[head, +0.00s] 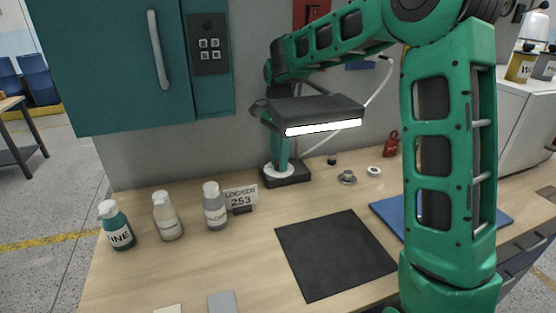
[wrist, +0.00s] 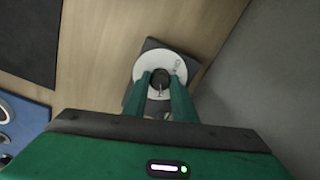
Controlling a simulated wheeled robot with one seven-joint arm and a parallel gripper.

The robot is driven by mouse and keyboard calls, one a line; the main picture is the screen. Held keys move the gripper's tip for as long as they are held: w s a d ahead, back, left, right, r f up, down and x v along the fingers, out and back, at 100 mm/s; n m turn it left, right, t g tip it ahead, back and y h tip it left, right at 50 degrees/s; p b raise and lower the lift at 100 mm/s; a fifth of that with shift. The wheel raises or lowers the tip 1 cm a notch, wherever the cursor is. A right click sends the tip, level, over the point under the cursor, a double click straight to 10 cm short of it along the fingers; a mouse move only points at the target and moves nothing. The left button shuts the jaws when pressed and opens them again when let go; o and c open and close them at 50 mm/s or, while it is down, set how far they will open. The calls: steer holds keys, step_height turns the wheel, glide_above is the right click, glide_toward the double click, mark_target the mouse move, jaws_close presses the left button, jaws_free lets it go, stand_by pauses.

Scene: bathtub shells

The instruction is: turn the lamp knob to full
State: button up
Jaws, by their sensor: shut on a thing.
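The lamp's base (head: 286,180) is a dark square block on the back of the bench, with a white dial ring on top. In the wrist view, the white dial ring (wrist: 146,62) surrounds a small dark knob (wrist: 159,80) with a pale line, and a small mark shows at the ring's upper right. My gripper (wrist: 161,76) points down at the dial, its green fingers on either side of the knob and shut on it. In the head view my gripper (head: 279,163) hides the knob. A dark slab with a bright lit strip (head: 323,127), probably the lamp head, is above the base.
Small parts (head: 347,177) and a red padlock (head: 392,144) are right of the base. A teal cabinet (head: 115,70) hangs behind.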

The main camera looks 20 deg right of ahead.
steer(key=shift+w+a+r, duration=0.1)
steer(key=shift+w+r, duration=0.05)
steer(key=o, duration=1)
steer(key=shift+o, duration=0.2)
step_height(320, 180, up, 11)
steer(key=shift+f, duration=0.2)
